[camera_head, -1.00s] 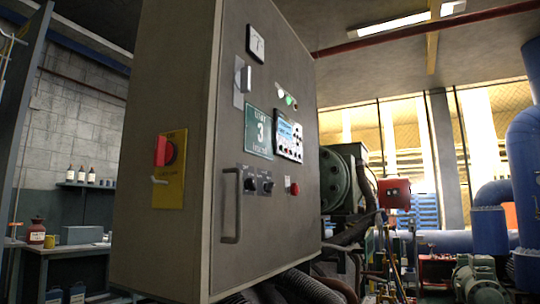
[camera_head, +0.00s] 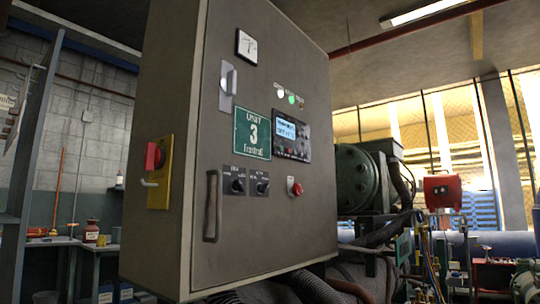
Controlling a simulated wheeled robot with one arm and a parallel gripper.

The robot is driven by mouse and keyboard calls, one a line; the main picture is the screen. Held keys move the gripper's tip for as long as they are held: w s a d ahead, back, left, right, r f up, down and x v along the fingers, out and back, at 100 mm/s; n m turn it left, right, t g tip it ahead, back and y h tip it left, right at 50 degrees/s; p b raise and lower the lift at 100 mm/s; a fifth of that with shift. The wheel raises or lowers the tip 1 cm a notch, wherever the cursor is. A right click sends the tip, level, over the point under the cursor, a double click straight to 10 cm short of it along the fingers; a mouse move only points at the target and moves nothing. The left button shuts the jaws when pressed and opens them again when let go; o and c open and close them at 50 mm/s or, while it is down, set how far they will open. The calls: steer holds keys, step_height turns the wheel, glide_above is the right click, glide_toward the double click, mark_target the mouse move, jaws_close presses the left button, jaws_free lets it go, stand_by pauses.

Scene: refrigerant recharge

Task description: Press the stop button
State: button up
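A grey control cabinet (camera_head: 300,225) fills the middle of the head view. On its front is a small red button (camera_head: 296,189) on a light plate, low and right of two black rotary knobs (camera_head: 249,186). I cannot read a label by it. A larger red switch (camera_head: 154,156) on a yellow plate (camera_head: 161,190) sits on the cabinet's left side. My gripper is not in view.
The front also has a vertical handle (camera_head: 212,206), a green sign (camera_head: 252,134), a display panel (camera_head: 291,136) and small indicator lamps (camera_head: 291,98). Hoses (camera_head: 320,288) run below the cabinet. A green machine (camera_head: 364,178) and a red box (camera_head: 442,192) stand behind at right. A workbench (camera_head: 75,243) is at left.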

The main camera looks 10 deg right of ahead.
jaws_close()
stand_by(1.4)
